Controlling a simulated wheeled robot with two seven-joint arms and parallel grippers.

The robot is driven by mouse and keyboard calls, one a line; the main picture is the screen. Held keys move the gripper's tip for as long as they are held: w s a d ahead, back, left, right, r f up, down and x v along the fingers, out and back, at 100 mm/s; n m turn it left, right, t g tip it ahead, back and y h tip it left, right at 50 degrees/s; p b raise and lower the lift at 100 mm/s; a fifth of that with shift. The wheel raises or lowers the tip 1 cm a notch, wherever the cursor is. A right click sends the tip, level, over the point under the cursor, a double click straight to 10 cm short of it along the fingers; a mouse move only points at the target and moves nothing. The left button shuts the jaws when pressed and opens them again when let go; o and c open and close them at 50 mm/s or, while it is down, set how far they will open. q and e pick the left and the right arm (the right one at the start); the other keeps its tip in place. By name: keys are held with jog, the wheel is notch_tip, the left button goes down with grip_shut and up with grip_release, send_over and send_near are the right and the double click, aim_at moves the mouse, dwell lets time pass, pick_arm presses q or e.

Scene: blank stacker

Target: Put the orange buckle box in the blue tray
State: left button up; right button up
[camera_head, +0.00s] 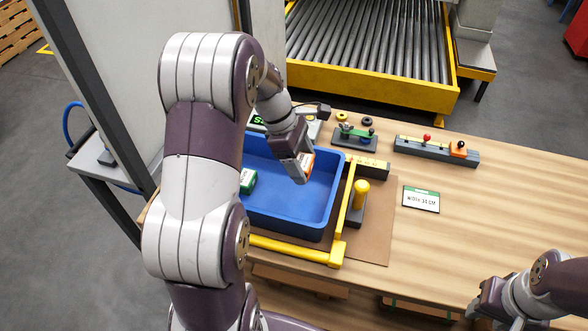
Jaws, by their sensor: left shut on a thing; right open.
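The blue tray (318,215) stands on the left part of the wooden table, partly hidden behind my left arm. My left gripper (300,176) is over the tray, pointing down, and is shut on the orange buckle box (306,163). The box is orange and white and mostly covered by the fingers. I cannot tell whether it touches the tray floor. A green and white box (248,181) lies in the tray, to the left of the gripper. My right gripper (478,311) is open and empty at the lower right, near the table's front edge.
A yellow frame (343,222) and a yellow-knobbed post (361,192) stand right of the tray. A white-green card (421,199), a grey bar fixture (436,151) and a small fixture with knobs (354,136) are further right. A roller conveyor (370,45) lies behind. The table's right side is clear.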

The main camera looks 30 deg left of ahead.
pick_arm(q)
send_over(305, 200)
jog(key=s+a, duration=0.1)
jog(key=a, duration=0.1)
jog(key=f, duration=0.2)
jog(key=f+b, duration=0.1)
jog(key=f, duration=0.1)
jog(key=shift+d, duration=0.25)
jog(key=f, duration=0.3)
jog(key=w+f, duration=0.1)
jog(key=f, duration=0.1)
jog(key=shift+f, duration=0.2)
jog(key=shift+s+r, duration=0.1)
jog(key=shift+s, duration=0.15)
pick_arm(e)
jog(key=shift+s+f, duration=0.55)
jog(key=shift+s, duration=0.1)
pick_arm(q)
jog(key=o, duration=1.1)
jog(key=shift+w+f, duration=0.1)
jog(key=shift+f, duration=0.1)
jog(key=shift+r, duration=0.15)
